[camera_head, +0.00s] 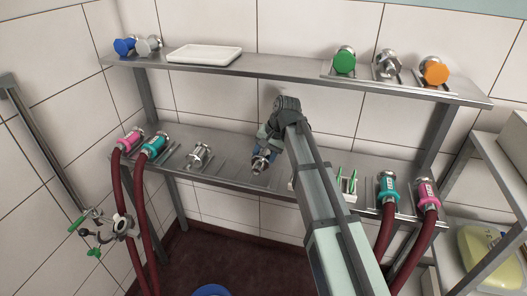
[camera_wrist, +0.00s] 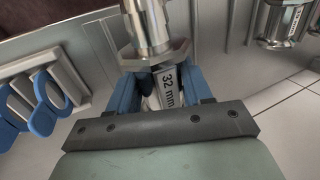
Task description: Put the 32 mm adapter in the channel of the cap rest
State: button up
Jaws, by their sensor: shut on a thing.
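My gripper (camera_head: 267,142) is over the middle of the lower steel shelf. Its blue fingers (camera_wrist: 157,75) are shut on the 32 mm adapter (camera_wrist: 149,28), a shiny metal fitting with a wide collar and a white "32 mm" label between the fingers. In the head view the adapter (camera_head: 259,164) shows small below the gripper, close to the shelf; I cannot tell whether it touches. A railed rest (camera_head: 410,88) on the upper shelf at right holds a green cap (camera_head: 345,60), a metal fitting (camera_head: 387,64) and an orange cap (camera_head: 434,71). Which channel is the cap rest's is unclear.
Another metal fitting (camera_head: 200,154) lies left of my gripper on the lower shelf (camera_head: 229,165). Pink and teal hose couplings (camera_head: 154,146) stand at its left end, more (camera_head: 389,187) at its right. Blue loop handles (camera_wrist: 45,98) are beside the gripper. A white tray (camera_head: 205,54) sits above.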

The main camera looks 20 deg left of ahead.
aim_at(264, 175)
jog(key=shift+f, duration=2.1)
jog(key=shift+f, duration=0.15)
jog(key=o, duration=1.2)
jog(key=shift+c, duration=0.2)
jog(key=o, duration=0.3)
jog(key=shift+d+f, duration=0.1)
jog(key=shift+d, duration=0.05)
jog(key=shift+s, duration=0.1)
jog(key=v, duration=1.4)
jog(key=shift+a, duration=0.25)
